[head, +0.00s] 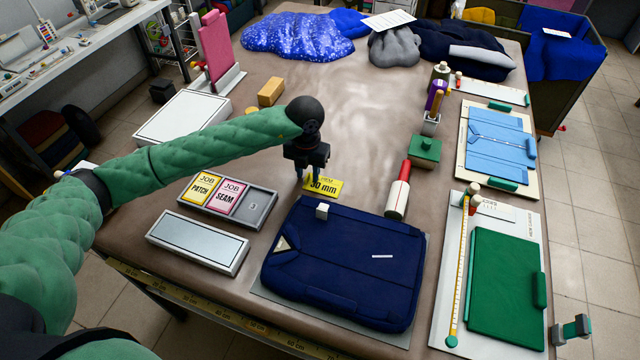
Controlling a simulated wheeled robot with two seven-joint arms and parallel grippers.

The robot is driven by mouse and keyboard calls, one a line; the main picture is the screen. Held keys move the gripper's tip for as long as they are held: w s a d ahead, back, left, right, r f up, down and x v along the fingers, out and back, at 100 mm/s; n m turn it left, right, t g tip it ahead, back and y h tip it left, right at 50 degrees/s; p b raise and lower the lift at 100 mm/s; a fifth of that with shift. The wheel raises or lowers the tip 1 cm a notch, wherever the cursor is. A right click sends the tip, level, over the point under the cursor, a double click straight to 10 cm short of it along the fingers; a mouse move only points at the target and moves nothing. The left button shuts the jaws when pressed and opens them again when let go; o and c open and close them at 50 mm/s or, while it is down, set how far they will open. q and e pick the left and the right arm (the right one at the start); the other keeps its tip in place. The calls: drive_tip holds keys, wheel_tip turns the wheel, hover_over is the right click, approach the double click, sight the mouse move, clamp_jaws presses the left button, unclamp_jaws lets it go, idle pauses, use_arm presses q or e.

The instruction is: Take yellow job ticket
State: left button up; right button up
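A yellow job ticket marked "JOB PATCH" (201,187) lies in the left slot of a grey tray (254,222). A pink ticket marked "JOB SEAM" (228,196) lies in the middle slot. The right slot, marked 3, holds no ticket. A separate yellow card reading "30 mm" (325,188) lies on the table behind the navy garment; its top is partly hidden by my gripper. My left gripper (313,177) points down just above or behind that card, its two fingers apart with nothing visible between them. I cannot tell whether it touches the card. My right gripper is not in view.
A folded navy garment (350,265) with a small white block (322,211) lies in front. A grey flat box (198,243) lies left of it. A red-and-white roller (398,192) and green block (424,152) stand right. The table's middle back is clear.

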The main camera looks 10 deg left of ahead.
use_arm(q)
drive_tip(key=c, duration=0.7)
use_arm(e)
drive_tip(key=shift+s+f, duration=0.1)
use_arm(q)
drive_tip(key=shift+r, duration=0.55)
wheel_tip(320, 180, up, 3)
drive_tip(key=shift+f, duration=0.1)
drive_tip(key=s+d+r, duration=0.4)
drive_tip(key=d+r, duration=0.3)
drive_tip(key=d, duration=0.3)
drive_tip(key=shift+s+d+p, duration=0.35)
drive_tip(key=shift+p, duration=0.05)
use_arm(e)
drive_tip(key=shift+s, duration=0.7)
